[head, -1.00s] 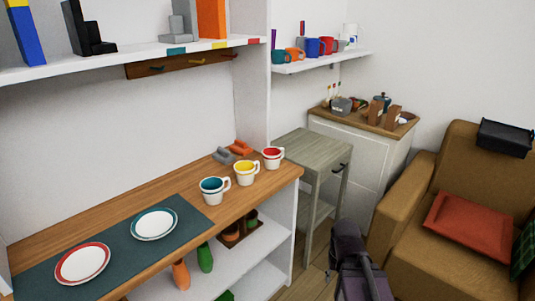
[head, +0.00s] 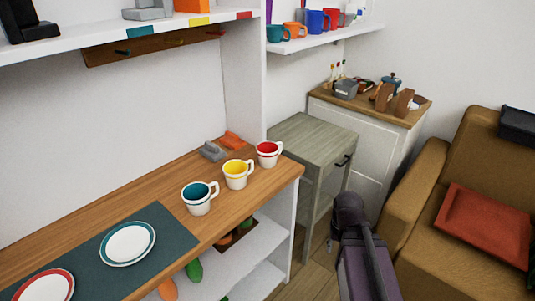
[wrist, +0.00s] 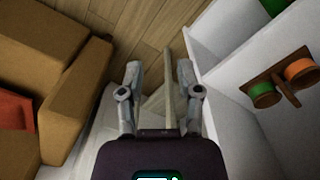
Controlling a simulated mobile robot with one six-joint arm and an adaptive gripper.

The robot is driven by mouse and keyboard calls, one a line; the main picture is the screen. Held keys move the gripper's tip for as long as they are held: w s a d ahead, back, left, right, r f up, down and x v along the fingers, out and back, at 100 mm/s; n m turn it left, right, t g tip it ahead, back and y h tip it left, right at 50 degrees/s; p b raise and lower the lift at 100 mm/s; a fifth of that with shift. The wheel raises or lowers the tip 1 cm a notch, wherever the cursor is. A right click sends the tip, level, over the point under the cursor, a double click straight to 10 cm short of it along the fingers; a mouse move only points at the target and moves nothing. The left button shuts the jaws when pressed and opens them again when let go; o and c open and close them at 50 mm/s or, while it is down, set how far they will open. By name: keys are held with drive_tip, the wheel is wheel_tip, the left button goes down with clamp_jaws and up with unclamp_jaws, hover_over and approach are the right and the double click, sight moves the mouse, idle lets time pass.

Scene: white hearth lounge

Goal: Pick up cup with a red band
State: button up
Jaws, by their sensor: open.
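The cup with a red band (head: 268,154) is white with a red inside and stands on the wooden counter (head: 165,183), near its right end. A yellow-banded cup (head: 236,175) and a teal-banded cup (head: 198,199) stand in a row to its left. My gripper (wrist: 158,75) shows in the wrist view, its two fingers apart with nothing between them. The wrist view looks down on the floor and shows no cup. In the head view my arm is low at the right of the counter and the fingers cannot be made out.
A grey-green side table (head: 318,140) stands just right of the counter. A tan armchair (head: 420,225) with a red cushion (head: 484,225) is at the right. A wall shelf (head: 325,36) with several mugs hangs above. Plates lie on a dark mat (head: 165,240).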

idle(0.3)
wheel_tip(320, 180, up, 28)
drive_tip(key=n+t+p, duration=0.1)
drive_tip(key=n+p, duration=1.4)
drive_tip(key=p, duration=1.3)
hover_over(265, 155)
drive_tip(key=shift+s+a+r, duration=0.15)
drive_tip(key=shift+s+a, duration=0.05)
drive_tip(key=shift+s, duration=0.05)
drive_tip(key=f+b, duration=0.2)
drive_tip(key=f, duration=0.1)
drive_tip(key=f+b, duration=0.2)
drive_tip(key=b, duration=0.1)
drive_tip(key=w+f+b, duration=0.1)
drive_tip(key=f+b, duration=0.2)
drive_tip(key=shift+d+f, duration=0.15)
drive_tip(key=shift+f, duration=0.15)
drive_tip(key=shift+f+b, duration=0.1)
drive_tip(key=shift+b, duration=0.25)
